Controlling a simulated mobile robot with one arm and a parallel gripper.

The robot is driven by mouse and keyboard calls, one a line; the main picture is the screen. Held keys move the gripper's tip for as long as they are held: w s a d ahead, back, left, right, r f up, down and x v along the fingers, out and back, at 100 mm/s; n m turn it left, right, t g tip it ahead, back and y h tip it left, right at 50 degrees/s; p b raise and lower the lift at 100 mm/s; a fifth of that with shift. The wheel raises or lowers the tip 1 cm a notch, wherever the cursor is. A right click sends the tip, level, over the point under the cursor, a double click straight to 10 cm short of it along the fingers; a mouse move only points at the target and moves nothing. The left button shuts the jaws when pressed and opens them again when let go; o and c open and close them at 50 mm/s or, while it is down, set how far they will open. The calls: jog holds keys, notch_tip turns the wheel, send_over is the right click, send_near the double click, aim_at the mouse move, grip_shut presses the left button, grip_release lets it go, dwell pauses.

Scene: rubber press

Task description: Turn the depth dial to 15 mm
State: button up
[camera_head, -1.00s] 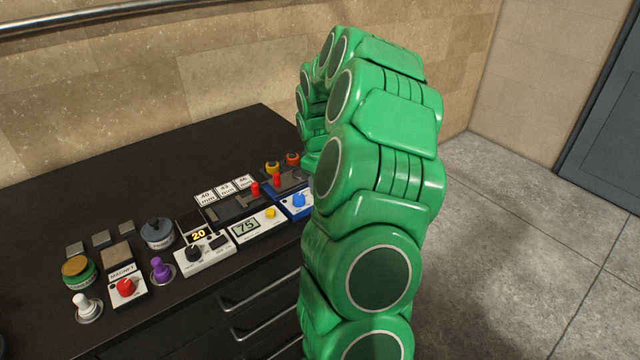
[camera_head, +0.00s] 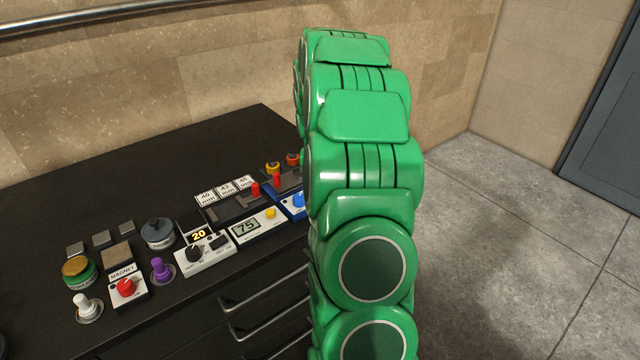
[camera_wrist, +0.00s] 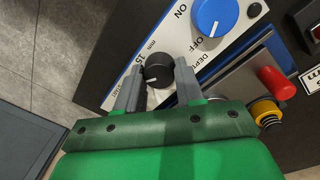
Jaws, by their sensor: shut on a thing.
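The black depth dial (camera_wrist: 158,71) sits on a white panel (camera_wrist: 118,92) in the wrist view. My gripper (camera_wrist: 158,74) has one finger on each side of the dial and is shut on it. A short pale mark shows on the dial's face. The panel carries "mm", a "15" just left of the dial, and "DEPTH" lettering above right. I cannot tell exactly which number the mark points to. In the head view my green arm hides the gripper and this dial.
A blue ON/OFF knob (camera_wrist: 213,17) is on the same panel, above right of the dial. A metal block (camera_wrist: 232,78), a red knob (camera_wrist: 277,82) and a yellow button (camera_wrist: 265,113) are to the right.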

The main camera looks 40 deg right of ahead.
jog(key=m, duration=0.4)
jog(key=shift+m, duration=2.1)
jog(key=o, duration=1)
jog(key=r, duration=0.7)
jog(key=shift+w+r, duration=0.25)
jog(key=shift+w, duration=0.05)
jog(key=shift+r, duration=0.15)
